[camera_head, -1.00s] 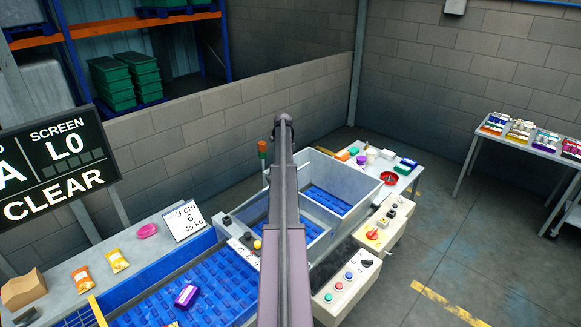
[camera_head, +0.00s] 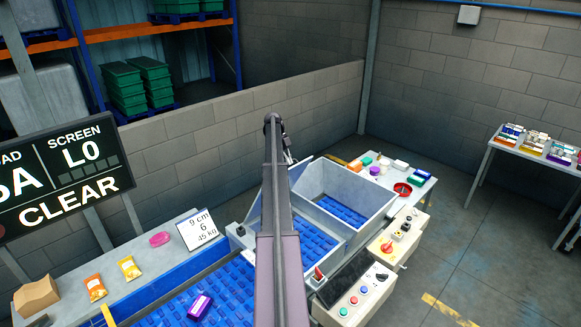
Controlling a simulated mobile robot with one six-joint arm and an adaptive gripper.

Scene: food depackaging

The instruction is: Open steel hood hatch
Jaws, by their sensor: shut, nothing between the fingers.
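The grey steel hood (camera_head: 372,203) stands over the blue conveyor right of centre, with open-topped walls and blue belt showing inside. A thin grey steel panel (camera_head: 302,168) sticks up at a slant at its back left edge, beside my arm. I cannot tell whether this panel is the hatch, because my arm covers much of that side. My gripper (camera_head: 287,153) is a small dark shape at the far end of my arm, beyond and above the hood's back left. Its fingers are mostly hidden, it looks shut, and nothing shows in it.
Control boxes with buttons (camera_head: 356,300) and a red switch (camera_head: 387,247) stand along the hood's right side. A side table (camera_head: 425,187) with small items is behind. A purple packet (camera_head: 199,306) lies on the belt. A sign (camera_head: 198,229) stands at left.

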